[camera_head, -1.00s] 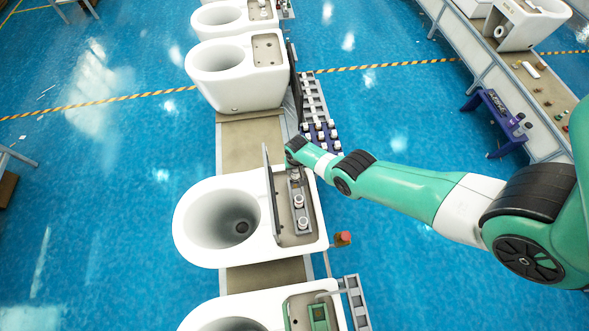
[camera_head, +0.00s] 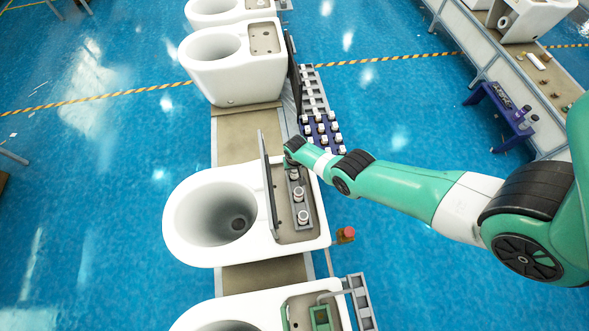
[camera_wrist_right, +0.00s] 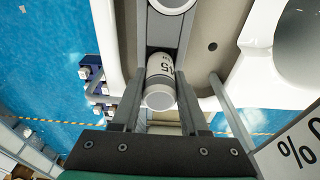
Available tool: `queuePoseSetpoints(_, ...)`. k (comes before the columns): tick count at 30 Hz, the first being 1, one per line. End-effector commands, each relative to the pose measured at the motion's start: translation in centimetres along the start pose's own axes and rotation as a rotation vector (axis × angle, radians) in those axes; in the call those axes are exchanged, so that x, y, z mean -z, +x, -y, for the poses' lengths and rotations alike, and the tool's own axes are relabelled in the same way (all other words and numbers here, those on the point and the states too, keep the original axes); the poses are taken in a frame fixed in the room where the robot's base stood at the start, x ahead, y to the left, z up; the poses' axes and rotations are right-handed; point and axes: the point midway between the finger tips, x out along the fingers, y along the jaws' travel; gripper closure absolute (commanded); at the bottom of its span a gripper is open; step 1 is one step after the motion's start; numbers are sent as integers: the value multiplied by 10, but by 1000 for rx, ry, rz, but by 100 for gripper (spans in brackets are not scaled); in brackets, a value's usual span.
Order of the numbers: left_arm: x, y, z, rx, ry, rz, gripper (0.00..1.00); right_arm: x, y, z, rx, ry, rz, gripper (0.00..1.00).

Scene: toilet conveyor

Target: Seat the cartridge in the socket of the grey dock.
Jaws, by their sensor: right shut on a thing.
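The grey dock (camera_head: 305,224) is a narrow strip in the open tank of the middle white toilet. Two white cartridges stand in it, one in the middle (camera_head: 298,193) and one at the near end (camera_head: 302,217). My right gripper (camera_head: 294,174) is over the dock's far end. In the right wrist view, my right gripper (camera_wrist_right: 160,104) is shut on a white cylindrical cartridge (camera_wrist_right: 160,70) with dark printing, lined up with the dock's grey channel (camera_wrist_right: 162,32). Its lower end and the socket under it are hidden, so I cannot tell how deep it sits. My left gripper is out of view.
A dark upright panel (camera_head: 267,185) stands close along the left of the dock. A blue rack (camera_head: 322,139) with several white cartridges is beyond my wrist. A red button (camera_head: 346,233) is at the right. Other toilets stand before and behind on the belt (camera_head: 246,147).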

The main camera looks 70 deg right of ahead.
Motion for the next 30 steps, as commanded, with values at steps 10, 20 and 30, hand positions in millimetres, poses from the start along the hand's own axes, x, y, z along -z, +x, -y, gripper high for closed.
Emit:
queuePoseSetpoints(10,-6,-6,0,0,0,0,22,-1,8,0,0,0,0,100)
queuePoseSetpoints(20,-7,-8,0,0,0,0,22,-2,10,0,0,0,0,100)
queuePoseSetpoints(30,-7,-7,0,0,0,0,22,-2,10,0,0,0,0,21)
